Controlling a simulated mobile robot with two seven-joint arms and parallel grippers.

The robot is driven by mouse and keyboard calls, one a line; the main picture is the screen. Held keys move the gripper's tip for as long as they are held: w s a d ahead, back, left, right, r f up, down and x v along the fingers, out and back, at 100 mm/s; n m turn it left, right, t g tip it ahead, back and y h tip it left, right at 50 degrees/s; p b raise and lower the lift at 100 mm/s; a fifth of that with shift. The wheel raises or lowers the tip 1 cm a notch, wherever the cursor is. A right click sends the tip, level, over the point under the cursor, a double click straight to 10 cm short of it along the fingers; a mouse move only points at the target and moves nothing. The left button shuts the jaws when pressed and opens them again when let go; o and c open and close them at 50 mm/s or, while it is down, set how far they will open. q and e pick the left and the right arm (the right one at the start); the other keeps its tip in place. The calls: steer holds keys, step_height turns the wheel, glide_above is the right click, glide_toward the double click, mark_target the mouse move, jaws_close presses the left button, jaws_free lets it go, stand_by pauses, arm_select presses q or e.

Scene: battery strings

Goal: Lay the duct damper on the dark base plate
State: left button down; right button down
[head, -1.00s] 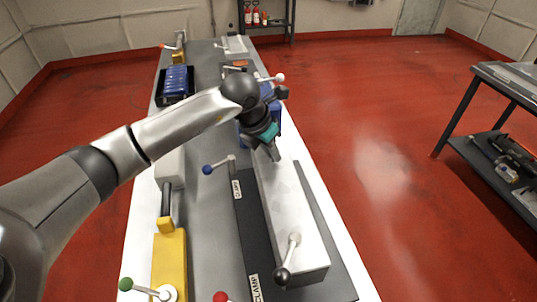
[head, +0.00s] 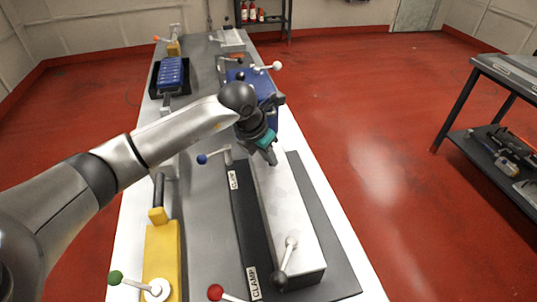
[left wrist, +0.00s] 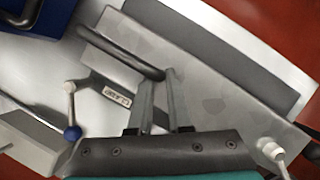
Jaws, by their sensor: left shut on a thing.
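The duct damper, a long light-grey box (head: 283,205), lies lengthwise over the dark base plate (head: 316,190). Dark strips of plate show on both sides of it. I cannot tell whether its underside fully touches the plate. In the left wrist view the damper (left wrist: 215,90) has a dark bar handle (left wrist: 120,48). My left gripper (head: 272,159) is at the damper's far end, its fingers (left wrist: 159,76) shut on one end of that handle. My right gripper is not in view.
A blue-knobbed lever (head: 203,159) and a red-knobbed lever (head: 216,292) stand left of the plate, by "CLAMP" labels. A blue box (head: 266,88) is just beyond the damper. A yellow block (head: 162,255) is at the left.

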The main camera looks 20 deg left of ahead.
arm_select(q)
steer(key=shift+f+b, duration=0.3)
stand_by(0.5)
steer(key=c, duration=0.8)
jaws_free()
steer(key=shift+o, duration=0.2)
steer(key=shift+s+f, duration=0.1)
